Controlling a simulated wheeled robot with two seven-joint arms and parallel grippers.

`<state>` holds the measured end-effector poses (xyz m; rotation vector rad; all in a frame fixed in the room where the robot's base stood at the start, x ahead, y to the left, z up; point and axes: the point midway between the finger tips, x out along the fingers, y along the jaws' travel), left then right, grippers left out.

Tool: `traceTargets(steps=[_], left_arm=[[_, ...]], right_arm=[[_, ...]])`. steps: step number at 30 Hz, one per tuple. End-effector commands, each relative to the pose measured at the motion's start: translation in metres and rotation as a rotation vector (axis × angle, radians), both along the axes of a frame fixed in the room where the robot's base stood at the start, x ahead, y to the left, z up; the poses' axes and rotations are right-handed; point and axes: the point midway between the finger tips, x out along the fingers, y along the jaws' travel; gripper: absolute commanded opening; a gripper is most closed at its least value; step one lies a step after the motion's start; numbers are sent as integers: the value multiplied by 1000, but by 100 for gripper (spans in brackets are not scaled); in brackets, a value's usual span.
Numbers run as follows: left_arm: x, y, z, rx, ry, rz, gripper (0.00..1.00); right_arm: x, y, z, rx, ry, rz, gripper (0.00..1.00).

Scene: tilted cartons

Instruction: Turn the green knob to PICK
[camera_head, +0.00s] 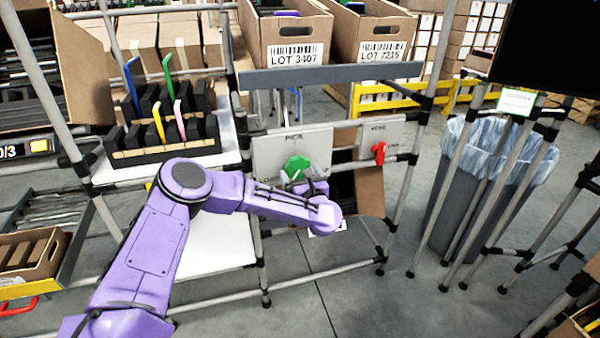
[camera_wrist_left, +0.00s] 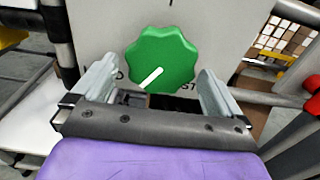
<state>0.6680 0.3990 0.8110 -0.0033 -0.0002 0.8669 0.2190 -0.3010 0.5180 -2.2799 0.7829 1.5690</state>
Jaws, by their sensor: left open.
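The green knob (camera_head: 297,166) is a lobed dial on a pale grey panel (camera_head: 318,147) mounted on the pipe frame. The word PICK is at the panel's top, above the knob. In the left wrist view the green knob (camera_wrist_left: 165,52) has a white pointer line slanting to the lower left. Labels beside its lower edge are partly hidden by my gripper. My left gripper (camera_head: 306,178) is in front of the knob's lower part. In the left wrist view the left gripper (camera_wrist_left: 158,72) is open, one finger on each side of the knob; contact cannot be told.
A second panel with a red knob (camera_head: 379,151) stands close to the right. A grey bar (camera_head: 330,75) crosses above both panels, under cartons (camera_head: 285,38). A black rack (camera_head: 165,150) with coloured pieces is left. A lined bin (camera_head: 480,190) stands right.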

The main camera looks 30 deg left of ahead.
Motion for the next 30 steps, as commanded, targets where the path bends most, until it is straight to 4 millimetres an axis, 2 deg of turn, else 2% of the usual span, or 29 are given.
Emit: traceTargets(steps=[4,12,13,15,17,30], left_arm=[[10,12,0,0,0,0,100],[12,13,-1,1,2,-3,100],[12,13,-1,1,2,-3,94],[12,13,-1,1,2,-3,71],[12,13,-1,1,2,-3,53],[11,12,-1,51,60,-3,53]], right_arm=[[0,0,1,0,0,0,43],[0,0,1,0,0,0,43],[0,0,1,0,0,0,43],[0,0,1,0,0,0,43],[0,0,1,0,0,0,43],[0,0,-1,0,0,0,43]])
